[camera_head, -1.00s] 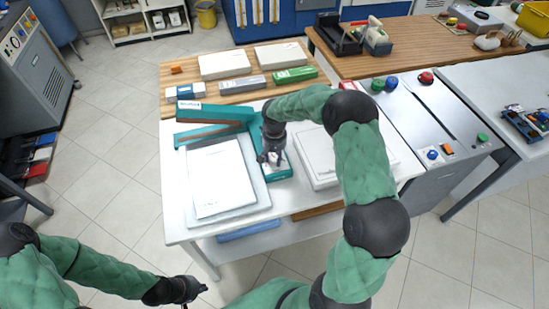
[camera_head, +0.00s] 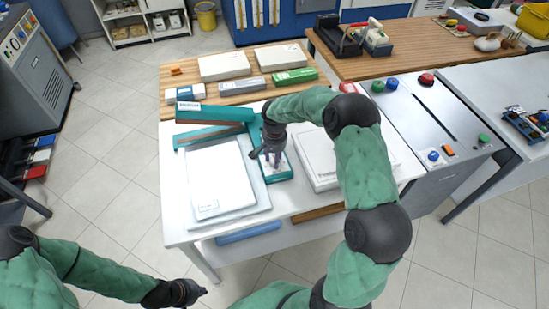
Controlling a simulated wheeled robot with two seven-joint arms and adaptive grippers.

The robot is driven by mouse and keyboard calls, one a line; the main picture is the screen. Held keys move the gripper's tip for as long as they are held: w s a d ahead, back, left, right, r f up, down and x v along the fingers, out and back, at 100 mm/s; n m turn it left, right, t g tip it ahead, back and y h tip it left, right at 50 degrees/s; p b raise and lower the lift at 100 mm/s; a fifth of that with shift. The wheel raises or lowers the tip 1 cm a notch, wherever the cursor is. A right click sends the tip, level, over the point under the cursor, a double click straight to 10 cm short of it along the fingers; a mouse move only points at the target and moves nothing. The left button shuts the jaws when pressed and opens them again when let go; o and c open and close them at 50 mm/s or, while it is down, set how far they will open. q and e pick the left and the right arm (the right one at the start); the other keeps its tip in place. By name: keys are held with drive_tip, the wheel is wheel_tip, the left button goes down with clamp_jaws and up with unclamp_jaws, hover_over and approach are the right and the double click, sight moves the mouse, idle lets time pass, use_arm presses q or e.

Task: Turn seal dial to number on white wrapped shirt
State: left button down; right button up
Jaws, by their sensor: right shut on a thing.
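A flat white wrapped shirt (camera_head: 222,178) with a small label near its lower edge lies on a pale tray at the left of the white table. Another white package or box (camera_head: 318,168) lies to the right, partly behind my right arm. Between them is a small teal device (camera_head: 283,175) with a pale top face. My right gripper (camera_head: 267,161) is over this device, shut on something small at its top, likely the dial. The gripper hides the dial and its numbers. My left gripper (camera_head: 200,293) is low, in front of the table and away from it; its jaw opening is unclear.
A teal sealer-like bar (camera_head: 214,114) stands behind the wrapped shirt. White packages (camera_head: 224,66) and small boxes (camera_head: 294,76) lie on the wooden board at the back. A grey panel with colored buttons (camera_head: 433,155) adjoins the table's right side.

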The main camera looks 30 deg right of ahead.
drive_tip(key=o, duration=1.1)
drive_tip(key=shift+o, duration=0.2)
wheel_tip(320, 180, up, 12)
